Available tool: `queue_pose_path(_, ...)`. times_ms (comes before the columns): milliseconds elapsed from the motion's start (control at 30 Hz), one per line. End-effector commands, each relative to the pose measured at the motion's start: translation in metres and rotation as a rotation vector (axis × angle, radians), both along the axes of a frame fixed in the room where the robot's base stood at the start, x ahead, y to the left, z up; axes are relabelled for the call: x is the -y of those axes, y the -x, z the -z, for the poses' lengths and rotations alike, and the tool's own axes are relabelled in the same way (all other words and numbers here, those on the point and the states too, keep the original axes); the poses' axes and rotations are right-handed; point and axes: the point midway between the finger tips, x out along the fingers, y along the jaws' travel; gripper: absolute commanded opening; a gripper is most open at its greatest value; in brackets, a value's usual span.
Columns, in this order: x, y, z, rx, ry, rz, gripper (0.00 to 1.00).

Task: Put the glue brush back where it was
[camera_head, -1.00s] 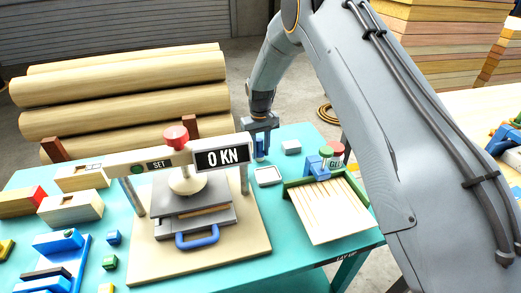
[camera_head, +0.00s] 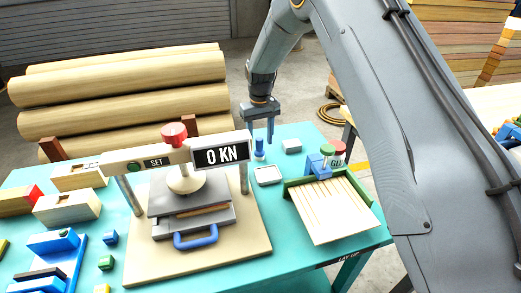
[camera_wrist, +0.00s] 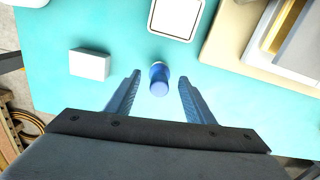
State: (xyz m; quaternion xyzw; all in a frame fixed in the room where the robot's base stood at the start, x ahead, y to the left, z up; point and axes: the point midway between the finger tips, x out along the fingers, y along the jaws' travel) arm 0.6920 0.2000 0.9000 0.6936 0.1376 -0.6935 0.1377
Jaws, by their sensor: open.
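A small blue upright piece (camera_head: 259,149), which looks like the glue brush's handle, stands on the teal table behind the shallow white tray (camera_head: 267,176). In the wrist view the blue piece (camera_wrist: 159,78) shows from above, with a paler top end. My gripper (camera_head: 261,137) is open and empty just above the blue piece. In the wrist view its two fingers lie to either side of the piece, with clear gaps. The brush's bristles cannot be made out. The white tray (camera_wrist: 176,16) also shows at the top of the wrist view.
A pale grey block (camera_head: 291,146) lies right of the blue piece. The press (camera_head: 190,195), reading 0 KN, is at the left. Rolled logs (camera_head: 120,95) lie behind the table.

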Motion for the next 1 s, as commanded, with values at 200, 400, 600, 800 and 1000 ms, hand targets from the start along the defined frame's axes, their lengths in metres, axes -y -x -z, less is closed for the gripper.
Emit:
queue_pose_path(200,0.0,-0.001,-0.043,0.003,-0.001,0.0,0.48)
queue_pose_path(400,0.0,-0.001,-0.067,0.001,0.0,0.0,0.48)
queue_pose_path(600,0.0,0.0,-0.074,-0.001,0.0,0.0,0.48)
queue_pose_path(800,0.0,0.0,-0.074,-0.001,0.0,0.0,0.48)
queue_pose_path(1000,0.006,0.019,-0.071,-0.035,0.017,0.002,0.48)
